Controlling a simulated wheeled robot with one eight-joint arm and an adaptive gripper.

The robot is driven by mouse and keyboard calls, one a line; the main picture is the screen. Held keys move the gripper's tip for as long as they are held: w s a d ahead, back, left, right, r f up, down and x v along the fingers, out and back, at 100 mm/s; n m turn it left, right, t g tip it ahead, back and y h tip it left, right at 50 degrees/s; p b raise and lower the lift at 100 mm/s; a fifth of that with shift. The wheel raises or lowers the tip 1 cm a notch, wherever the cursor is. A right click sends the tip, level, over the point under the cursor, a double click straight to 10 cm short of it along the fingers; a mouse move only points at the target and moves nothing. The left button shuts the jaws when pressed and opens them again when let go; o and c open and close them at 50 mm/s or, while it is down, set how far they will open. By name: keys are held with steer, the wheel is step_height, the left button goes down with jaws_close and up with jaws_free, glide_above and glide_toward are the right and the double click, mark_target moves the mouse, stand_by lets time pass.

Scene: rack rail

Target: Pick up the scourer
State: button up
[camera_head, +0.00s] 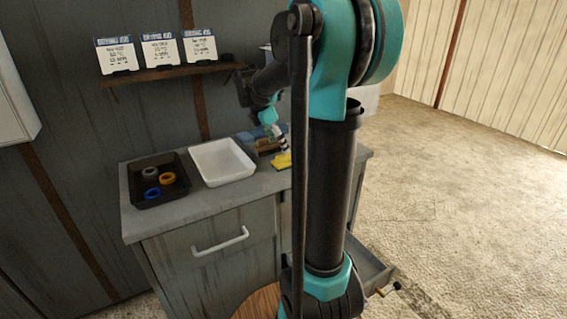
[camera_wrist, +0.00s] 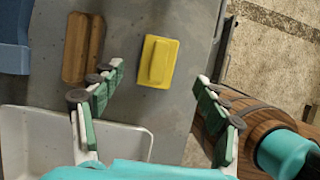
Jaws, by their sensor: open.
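The scourer (camera_wrist: 157,62) is a yellow block with a raised strip, lying flat on the grey countertop. In the wrist view it lies ahead of my gripper (camera_wrist: 160,85), between the lines of the two fingers, with bare counter around it. In the head view the scourer (camera_head: 281,161) shows as a small yellow patch at the right of the counter, partly hidden by my arm. My gripper (camera_head: 270,130) is above the counter near it. The fingers are spread wide with nothing between them.
A wooden block (camera_wrist: 82,48) lies left of the scourer, by a blue object (camera_wrist: 14,40). The white tray (camera_wrist: 30,112) is near the left finger. A black tray (camera_head: 134,192) holds rings. Signs (camera_head: 158,48) stand on a wall shelf. The counter's right edge is close to the scourer.

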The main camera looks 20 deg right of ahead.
mark_target(283, 155)
steer(key=shift+x, duration=3.45)
steer(key=shift+w+a, duration=0.1)
steer(key=shift+a, duration=0.05)
steer(key=c, duration=1.3)
